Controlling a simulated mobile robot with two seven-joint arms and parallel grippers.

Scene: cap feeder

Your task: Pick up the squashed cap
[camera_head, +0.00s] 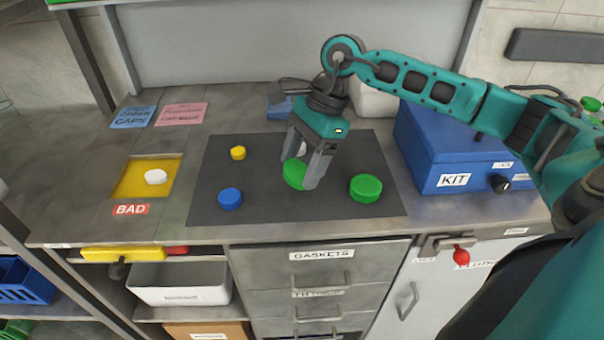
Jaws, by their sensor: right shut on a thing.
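My right gripper (306,164) reaches down over the dark mat (265,190) and is shut on a green cap (294,174). The cap sits between the fingers and is partly hidden by the near finger; I cannot tell whether it touches the mat. Its outline looks a little uneven. Another green cap (366,187), round, lies to its right. A blue cap (230,198) and a small yellow cap (238,153) lie to the left. A small whitish thing shows behind the gripper, mostly hidden. My left gripper is not in view.
A yellow recess (133,178) marked BAD holds a white cap (156,177) at the left. Blue (134,116) and pink (182,114) notes lie at the back left. A blue KIT box (450,150) stands at the right. Drawers (320,275) sit below the worktop.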

